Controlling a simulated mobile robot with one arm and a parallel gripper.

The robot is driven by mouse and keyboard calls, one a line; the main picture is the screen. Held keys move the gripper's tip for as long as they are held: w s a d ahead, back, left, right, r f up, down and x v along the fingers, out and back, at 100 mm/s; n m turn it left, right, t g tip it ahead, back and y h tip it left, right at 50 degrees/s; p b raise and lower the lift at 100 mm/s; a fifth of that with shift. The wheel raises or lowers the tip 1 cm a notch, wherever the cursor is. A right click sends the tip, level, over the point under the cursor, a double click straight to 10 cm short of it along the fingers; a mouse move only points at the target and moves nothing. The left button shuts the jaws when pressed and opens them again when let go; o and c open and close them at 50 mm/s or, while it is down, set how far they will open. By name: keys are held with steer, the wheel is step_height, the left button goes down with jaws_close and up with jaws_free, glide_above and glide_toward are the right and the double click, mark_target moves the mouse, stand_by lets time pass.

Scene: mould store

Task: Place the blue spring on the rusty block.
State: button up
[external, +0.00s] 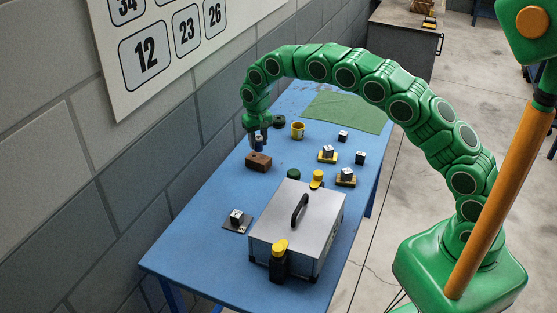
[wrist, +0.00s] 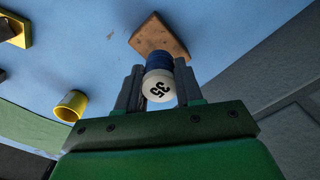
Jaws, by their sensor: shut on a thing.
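The rusty block (external: 258,163) is a brown block lying on the blue table near the wall. It also shows at the top of the wrist view (wrist: 155,36). My gripper (external: 258,139) points down over the block. In the wrist view its fingers (wrist: 160,88) are shut on the blue spring (wrist: 159,62), with blue coils at the far end and a white end marked 35 towards the camera. The spring is upright, its blue end towards the block. I cannot tell whether it touches the block or hangs just above it.
A grey metal case (external: 296,228) stands in the front half of the table. A yellow cup (external: 298,130) and several small dark cubes stand right of the block. A green cloth (external: 345,110) covers the far end. The wall runs close on the left.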

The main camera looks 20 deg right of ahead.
mark_target(258, 147)
steer(key=shift+w+a+f, duration=0.1)
steer(key=shift+w+f, duration=0.05)
steer(key=shift+f, duration=1.55)
steer(key=shift+f, duration=0.1)
steer(key=o, duration=1.1)
steer(key=shift+c, duration=0.2)
step_height(258, 147, up, 12)
steer(key=shift+r, duration=0.1)
